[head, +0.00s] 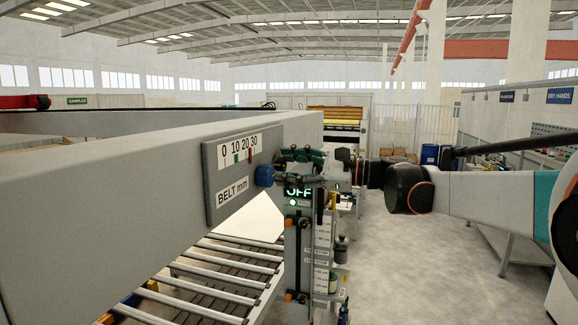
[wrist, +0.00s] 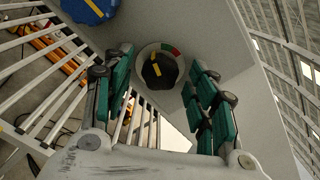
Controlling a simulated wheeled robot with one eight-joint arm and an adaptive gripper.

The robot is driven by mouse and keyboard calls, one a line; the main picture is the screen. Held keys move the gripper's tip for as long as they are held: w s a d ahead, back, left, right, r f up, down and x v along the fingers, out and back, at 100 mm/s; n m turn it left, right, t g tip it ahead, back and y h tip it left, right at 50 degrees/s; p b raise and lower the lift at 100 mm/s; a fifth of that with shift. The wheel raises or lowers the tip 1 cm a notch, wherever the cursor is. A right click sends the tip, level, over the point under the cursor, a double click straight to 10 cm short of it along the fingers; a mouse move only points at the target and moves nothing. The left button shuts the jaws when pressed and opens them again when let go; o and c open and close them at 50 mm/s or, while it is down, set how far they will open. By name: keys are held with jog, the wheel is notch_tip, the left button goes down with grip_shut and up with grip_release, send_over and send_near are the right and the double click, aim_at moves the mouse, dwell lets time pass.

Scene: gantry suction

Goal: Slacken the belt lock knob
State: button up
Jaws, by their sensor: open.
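A black knob (wrist: 162,74) with a yellow mark sits on a pale round dial with a green and red arc at its upper right. It is on the grey beam, and I take it for the belt lock knob. My gripper (wrist: 157,84) is open, its green-padded fingers on either side of the black knob in the wrist view; I see no contact. In the head view my gripper (head: 302,160) is by the beam's end and hides the black knob. A blue knob (head: 265,175) is left of it; a blue knob with a yellow stripe (wrist: 90,8) also shows at the wrist view's top left.
The grey beam (head: 120,190) carries a "BELT mm" scale plate (head: 232,170) with green and red marks towards 20 and 30. A roller conveyor (head: 215,265) runs below it. A post with a lit "OFF" display (head: 298,191) stands behind my gripper.

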jog(key=c, duration=1.1)
jog(key=shift+o, duration=0.2)
jog(key=shift+n, duration=0.4)
jog(key=n+b, duration=0.1)
jog(key=n, duration=0.1)
jog(key=shift+n, duration=1.8)
